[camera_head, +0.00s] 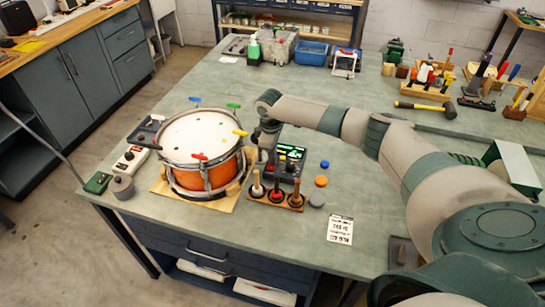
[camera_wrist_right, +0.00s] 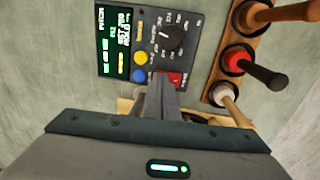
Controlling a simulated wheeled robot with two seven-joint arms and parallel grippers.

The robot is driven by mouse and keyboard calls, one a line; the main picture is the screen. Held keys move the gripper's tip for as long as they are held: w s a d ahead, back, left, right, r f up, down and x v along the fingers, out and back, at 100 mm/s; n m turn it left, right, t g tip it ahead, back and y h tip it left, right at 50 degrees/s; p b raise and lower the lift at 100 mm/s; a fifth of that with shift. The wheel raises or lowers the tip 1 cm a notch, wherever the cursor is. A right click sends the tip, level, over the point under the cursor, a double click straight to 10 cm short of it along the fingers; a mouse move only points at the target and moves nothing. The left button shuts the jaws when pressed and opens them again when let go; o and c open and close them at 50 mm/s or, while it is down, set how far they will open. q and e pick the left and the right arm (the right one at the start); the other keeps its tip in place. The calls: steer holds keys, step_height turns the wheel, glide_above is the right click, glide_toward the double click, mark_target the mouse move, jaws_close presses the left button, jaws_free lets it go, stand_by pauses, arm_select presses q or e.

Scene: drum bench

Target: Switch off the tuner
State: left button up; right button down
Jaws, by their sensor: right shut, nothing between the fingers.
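The tuner (camera_head: 290,160) is a dark box lying on the bench just right of the drum. In the right wrist view the tuner (camera_wrist_right: 150,30) shows a lit screen (camera_wrist_right: 113,42) with green, white and yellow marks, a black knob (camera_wrist_right: 171,37), a yellow button (camera_wrist_right: 139,57), a blue button (camera_wrist_right: 138,75) and a red switch (camera_wrist_right: 176,78). My right gripper (camera_wrist_right: 163,80) is shut and empty, its fingertips over the tuner's lower edge beside the red switch, partly covering it. I cannot tell whether they touch. My left gripper is out of view.
The orange drum (camera_head: 200,150) stands on a wooden board, close left of my right gripper. A wooden rack (camera_head: 276,198) with several handled tools stands in front of the tuner. Blue, orange and grey discs lie to its right. A printed card (camera_head: 340,229) lies further right.

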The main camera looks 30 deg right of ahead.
steer(key=shift+f, duration=0.3)
steer(key=shift+r+y, duration=0.1)
steer(key=shift+y, duration=0.2)
steer(key=shift+s, duration=0.1)
steer(key=shift+s+a+g+p, duration=0.3)
steer(key=shift+a+p, duration=0.15)
steer(key=shift+p, duration=0.25)
steer(key=shift+s+a, duration=0.25)
steer(key=shift+p, duration=0.3)
